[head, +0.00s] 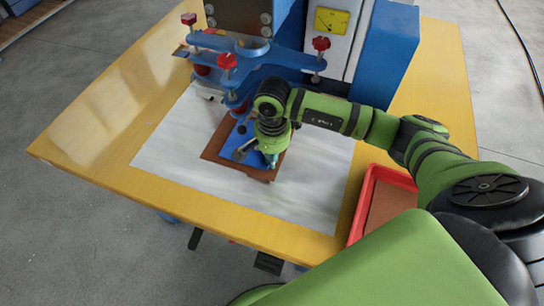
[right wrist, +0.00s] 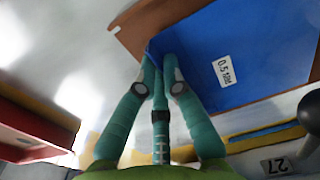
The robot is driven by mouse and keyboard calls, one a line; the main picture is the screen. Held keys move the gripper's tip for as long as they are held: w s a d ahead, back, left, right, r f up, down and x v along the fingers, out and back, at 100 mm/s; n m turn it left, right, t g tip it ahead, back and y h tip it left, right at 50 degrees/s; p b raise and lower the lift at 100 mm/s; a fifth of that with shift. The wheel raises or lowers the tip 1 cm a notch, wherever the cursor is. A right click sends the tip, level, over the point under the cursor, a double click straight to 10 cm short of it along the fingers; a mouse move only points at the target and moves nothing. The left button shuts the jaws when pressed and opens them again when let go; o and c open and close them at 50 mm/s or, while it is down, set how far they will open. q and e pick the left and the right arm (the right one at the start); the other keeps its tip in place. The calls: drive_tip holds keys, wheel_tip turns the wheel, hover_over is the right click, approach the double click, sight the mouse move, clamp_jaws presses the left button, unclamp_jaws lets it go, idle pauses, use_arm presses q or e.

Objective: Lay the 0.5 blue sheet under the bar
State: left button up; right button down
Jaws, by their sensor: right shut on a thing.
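The blue sheet (head: 238,138), with a white 0.5 label, lies over a brown sheet (head: 212,150) on the white mat in front of the press. In the right wrist view, the blue sheet (right wrist: 260,50) fills the upper right, with a brown edge (right wrist: 135,25) beyond it. My right gripper (head: 270,160) is shut on the blue sheet's edge; its fingertips (right wrist: 160,62) pinch it. The arm hides part of the sheet. The press's bar is not clearly visible behind my arm and the blue frame (head: 240,50). My left gripper is out of view.
The blue press frame carries several red knobs (head: 227,61) above the mat (head: 300,190). A red tray (head: 360,205) with a brown sheet inside stands at the table's right. The yellow table's (head: 100,110) left side is clear.

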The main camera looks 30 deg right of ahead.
drive_tip(key=shift+f+b, duration=0.15)
drive_tip(key=shift+b, duration=0.45)
idle(0.6)
drive_tip(key=c, duration=1.3)
unclamp_jaws()
drive_tip(key=shift+r+p, duration=0.75)
drive_tip(key=shift+r, duration=1)
drive_tip(key=shift+s+a+r+p, duration=0.15)
drive_tip(key=shift+s+a+p, duration=0.15)
drive_tip(key=shift+s+a, duration=0.5)
drive_tip(key=shift+s+a+r+p, duration=0.2)
drive_tip(key=shift+s+a, duration=0.75)
drive_tip(key=shift+a, duration=0.15)
drive_tip(key=shift+s+a+r+p, duration=0.15)
drive_tip(key=shift+s+a, duration=0.75)
drive_tip(key=shift+a, duration=0.2)
